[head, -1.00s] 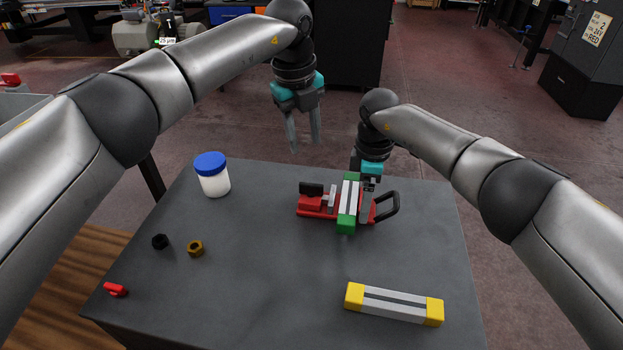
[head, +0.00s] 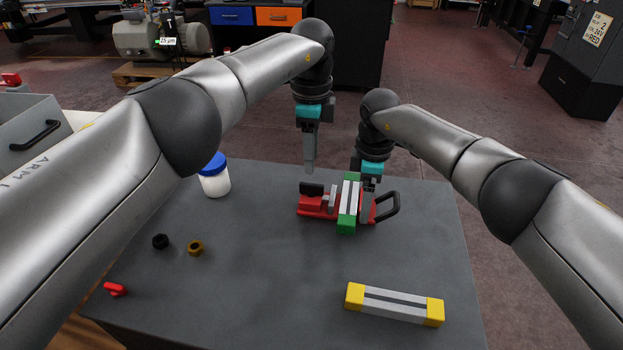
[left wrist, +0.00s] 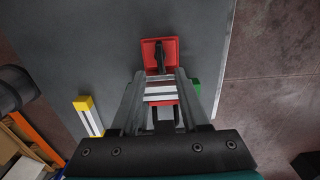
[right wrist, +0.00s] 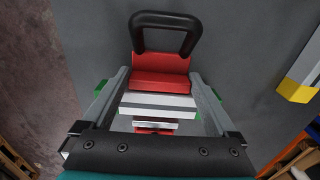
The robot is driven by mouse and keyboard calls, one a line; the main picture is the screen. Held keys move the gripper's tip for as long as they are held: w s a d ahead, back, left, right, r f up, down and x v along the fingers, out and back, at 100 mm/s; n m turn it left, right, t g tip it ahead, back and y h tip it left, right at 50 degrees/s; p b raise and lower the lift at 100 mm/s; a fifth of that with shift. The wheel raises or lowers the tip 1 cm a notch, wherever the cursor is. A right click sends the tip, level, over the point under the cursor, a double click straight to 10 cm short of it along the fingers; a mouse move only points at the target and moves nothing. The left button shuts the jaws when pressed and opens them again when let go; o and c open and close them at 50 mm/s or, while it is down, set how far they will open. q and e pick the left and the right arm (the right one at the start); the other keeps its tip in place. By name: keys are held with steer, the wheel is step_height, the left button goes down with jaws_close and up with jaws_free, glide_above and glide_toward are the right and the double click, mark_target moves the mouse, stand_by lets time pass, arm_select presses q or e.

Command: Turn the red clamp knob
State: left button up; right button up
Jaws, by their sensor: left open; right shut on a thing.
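The red clamp (head: 318,205) lies on the grey table with a black knob (head: 312,188) at its left end and a black loop handle (head: 388,206) at its right. A green-ended metal bar piece (head: 347,208) lies across it. My left gripper (head: 309,168) is open, pointing down above and behind the black knob. In the left wrist view the clamp's red end (left wrist: 149,46) and black knob (left wrist: 160,58) show past the fingers. My right gripper (head: 367,208) is shut on the red clamp near the loop handle; its exact contact is partly hidden.
A small red knob-like part (head: 115,289), a black nut (head: 160,241) and a brass nut (head: 195,248) lie at the left. A white jar with a blue lid (head: 214,180) stands partly behind my left arm. A yellow-ended bar piece (head: 395,304) lies in front. The table's middle is clear.

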mark_target(312, 184)
arm_select(q)
step_height(312, 184, down, 7)
steer(key=shift+r, duration=0.1)
stand_by(0.3)
jaws_close()
stand_by(0.4)
